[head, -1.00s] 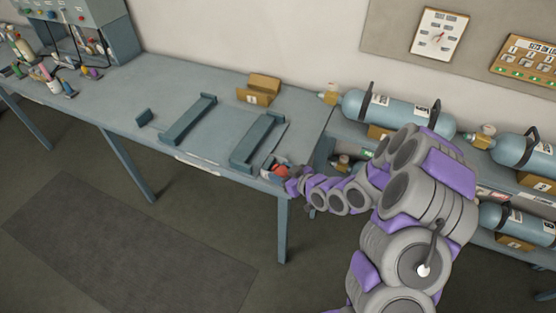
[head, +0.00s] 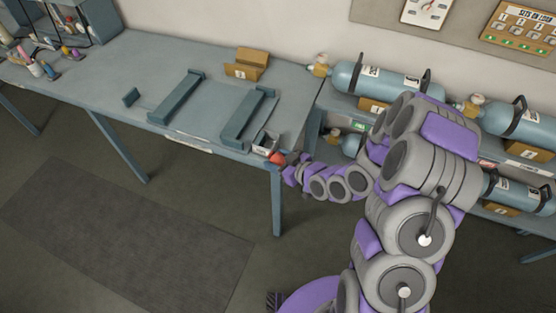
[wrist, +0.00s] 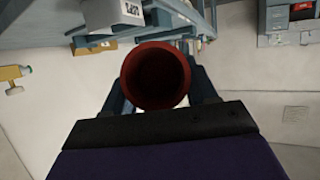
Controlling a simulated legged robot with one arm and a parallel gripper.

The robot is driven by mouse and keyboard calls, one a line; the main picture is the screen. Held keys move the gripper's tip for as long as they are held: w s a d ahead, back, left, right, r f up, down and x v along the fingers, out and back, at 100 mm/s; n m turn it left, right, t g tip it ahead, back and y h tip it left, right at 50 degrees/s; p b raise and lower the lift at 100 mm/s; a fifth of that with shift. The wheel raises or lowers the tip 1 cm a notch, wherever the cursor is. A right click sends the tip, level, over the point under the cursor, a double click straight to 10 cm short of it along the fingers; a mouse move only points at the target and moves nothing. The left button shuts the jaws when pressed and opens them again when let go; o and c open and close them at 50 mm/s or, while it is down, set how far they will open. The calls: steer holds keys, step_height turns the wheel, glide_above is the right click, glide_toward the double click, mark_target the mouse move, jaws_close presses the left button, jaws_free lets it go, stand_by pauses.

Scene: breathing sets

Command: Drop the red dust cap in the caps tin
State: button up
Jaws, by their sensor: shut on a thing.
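The red dust cap (head: 277,159) is held in my gripper (head: 284,165) at the right front corner of the workbench. In the wrist view the cap (wrist: 156,76) fills the space between the two fingers (wrist: 160,92), its dark hollow facing the camera. A small light box-like tin (head: 265,143) stands on the bench corner, just beyond and to the left of the cap. I cannot read any label on it, so I cannot tell for sure that it is the caps tin. The cap appears apart from it, near the bench's front edge.
The bench (head: 125,65) holds two blue-grey cradles, one (head: 178,97) left and one (head: 247,117) beside the tin. A cardboard holder (head: 246,66) stands at the back. Cylinders (head: 385,80) lie on a rack to the right. The left part of the bench top is mostly clear.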

steer(key=w+a+r+p, duration=0.1)
steer(key=w+r, duration=0.1)
steer(key=w, duration=0.5)
steer(key=w+a+r+p, duration=0.2)
steer(key=w, duration=0.5)
steer(key=f+b, duration=0.1)
steer(key=f, duration=0.1)
steer(key=f+b, duration=0.1)
steer(key=f, duration=0.1)
steer(key=w+f+b, duration=0.1)
steer(key=f+b, duration=0.1)
steer(key=shift+d, duration=0.15)
steer(key=shift+r, duration=0.1)
steer(key=o, duration=1.2)
steer(key=p+v, duration=0.2)
steer(key=v, duration=1.5)
steer(key=shift+s+r, duration=0.1)
steer(key=shift+r, duration=0.05)
steer(key=shift+d, duration=0.15)
